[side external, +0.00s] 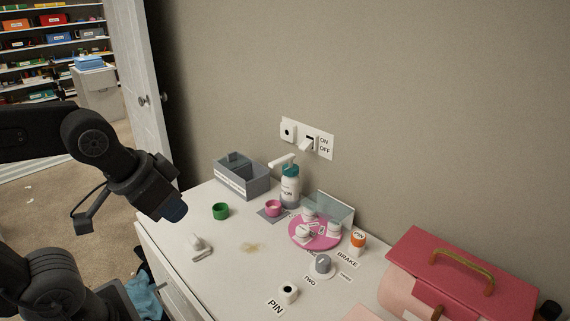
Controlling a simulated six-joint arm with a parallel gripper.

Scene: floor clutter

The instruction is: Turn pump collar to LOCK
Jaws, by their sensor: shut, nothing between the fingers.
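The pump bottle (290,190) stands upright near the back of the white tabletop, close to the wall. It has a teal collar (291,170) and a white pump head (283,160) whose spout points left. The label is partly readable, and no LOCK mark can be made out at this size. My gripper (176,213) hangs above the table's left edge, left of the bottle and well apart from it. It is shut and holds nothing.
A grey open box (241,180) stands left of the bottle. A green ring (221,211), a pink cup (273,208) and a pink turntable (301,240) with small white containers lie nearby. A wall switch (309,144) is behind. A pink-red case (460,270) fills the right. The front-left tabletop is mostly clear.

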